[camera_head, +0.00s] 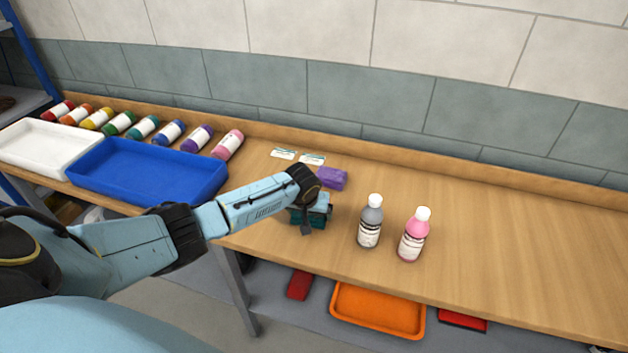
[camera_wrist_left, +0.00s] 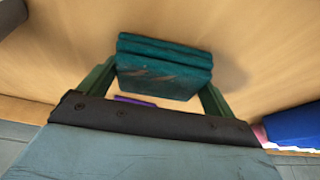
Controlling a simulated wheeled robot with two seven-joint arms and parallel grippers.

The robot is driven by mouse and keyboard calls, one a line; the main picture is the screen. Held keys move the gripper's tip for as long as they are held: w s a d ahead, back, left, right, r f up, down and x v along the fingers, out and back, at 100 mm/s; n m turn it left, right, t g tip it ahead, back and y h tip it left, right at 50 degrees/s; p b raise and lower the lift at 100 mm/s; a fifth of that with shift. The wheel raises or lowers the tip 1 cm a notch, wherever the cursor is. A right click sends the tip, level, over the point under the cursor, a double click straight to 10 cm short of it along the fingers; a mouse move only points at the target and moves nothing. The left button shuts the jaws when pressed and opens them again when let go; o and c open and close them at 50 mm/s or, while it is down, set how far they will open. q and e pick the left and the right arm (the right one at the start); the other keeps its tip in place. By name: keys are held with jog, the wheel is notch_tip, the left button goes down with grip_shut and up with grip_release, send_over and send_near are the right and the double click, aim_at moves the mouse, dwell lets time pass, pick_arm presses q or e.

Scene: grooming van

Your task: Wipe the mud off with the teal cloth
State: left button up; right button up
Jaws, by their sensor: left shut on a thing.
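The teal cloth (camera_wrist_left: 165,62) is a folded, layered pad between the two green fingers of my left gripper (camera_wrist_left: 160,85) in the left wrist view. Faint brownish streaks show on its lower face. In the head view my left gripper (camera_head: 309,224) is over the front part of the wooden bench, and a little of the cloth (camera_head: 322,212) shows around it. The gripper is shut on the cloth, low over the bench; I cannot tell whether the cloth touches the wood. I see no clear mud patch on the bench. My right gripper is not in view.
A grey bottle (camera_head: 370,222) and a pink bottle (camera_head: 413,235) stand just right of the gripper. A purple block (camera_head: 332,177) lies behind it, near two label cards (camera_head: 312,159). A blue tray (camera_head: 150,170) and white tray (camera_head: 45,146) sit left. The bench's right side is clear.

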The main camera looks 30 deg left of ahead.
pick_arm(q)
notch_tip(320, 180, up, 4)
jog(key=shift+a+f+p, duration=0.1)
jog(key=shift+f+p, duration=0.15)
jog(key=shift+p, duration=0.9)
notch_tip(320, 180, up, 4)
jog(key=p, duration=0.3)
jog(key=shift+p, duration=0.4)
jog(key=shift+f, duration=0.1)
